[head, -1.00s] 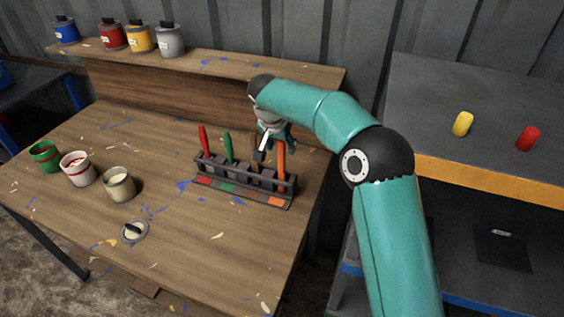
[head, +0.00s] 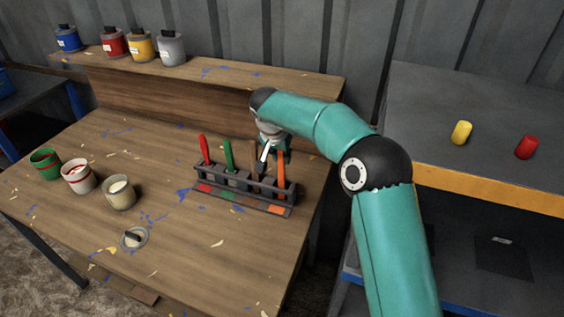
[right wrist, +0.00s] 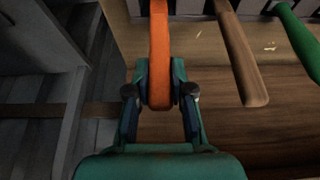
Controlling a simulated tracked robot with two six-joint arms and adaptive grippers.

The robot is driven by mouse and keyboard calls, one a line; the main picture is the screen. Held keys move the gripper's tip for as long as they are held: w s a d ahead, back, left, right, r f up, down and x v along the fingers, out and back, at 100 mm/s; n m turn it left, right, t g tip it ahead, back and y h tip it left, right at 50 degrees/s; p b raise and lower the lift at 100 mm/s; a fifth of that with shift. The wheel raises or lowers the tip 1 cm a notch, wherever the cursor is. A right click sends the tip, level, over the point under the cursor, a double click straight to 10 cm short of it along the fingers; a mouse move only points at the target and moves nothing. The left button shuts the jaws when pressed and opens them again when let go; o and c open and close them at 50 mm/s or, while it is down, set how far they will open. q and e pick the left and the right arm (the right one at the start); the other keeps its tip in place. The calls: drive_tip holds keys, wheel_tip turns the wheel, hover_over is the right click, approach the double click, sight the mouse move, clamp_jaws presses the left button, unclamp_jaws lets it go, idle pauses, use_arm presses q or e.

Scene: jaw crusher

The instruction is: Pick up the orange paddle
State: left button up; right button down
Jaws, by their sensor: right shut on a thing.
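The orange paddle (head: 281,173) stands upright in the rightmost slot of the dark rack (head: 240,197), above an orange square. My right gripper (head: 275,155) is at its upper handle, reaching down from behind the rack. In the right wrist view, the orange paddle (right wrist: 159,45) runs between the two fingers of my right gripper (right wrist: 160,92), which are shut on it. The paddle's lower end is partly hidden by the rack. My left gripper is not in view.
A brown paddle (right wrist: 240,55) and a green paddle (head: 228,156) stand beside the orange one, with a red paddle (head: 204,149) at the rack's left end. Cups (head: 118,193) stand on the table's left. A shelf unit (head: 470,182) stands at the right.

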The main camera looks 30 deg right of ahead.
wheel_tip(320, 180, up, 8)
drive_tip(key=shift+r+p, duration=0.15)
drive_tip(key=shift+p, duration=0.15)
wheel_tip(320, 180, up, 12)
drive_tip(key=p, duration=0.5)
drive_tip(key=shift+p, duration=0.3)
drive_tip(key=shift+f, duration=0.2)
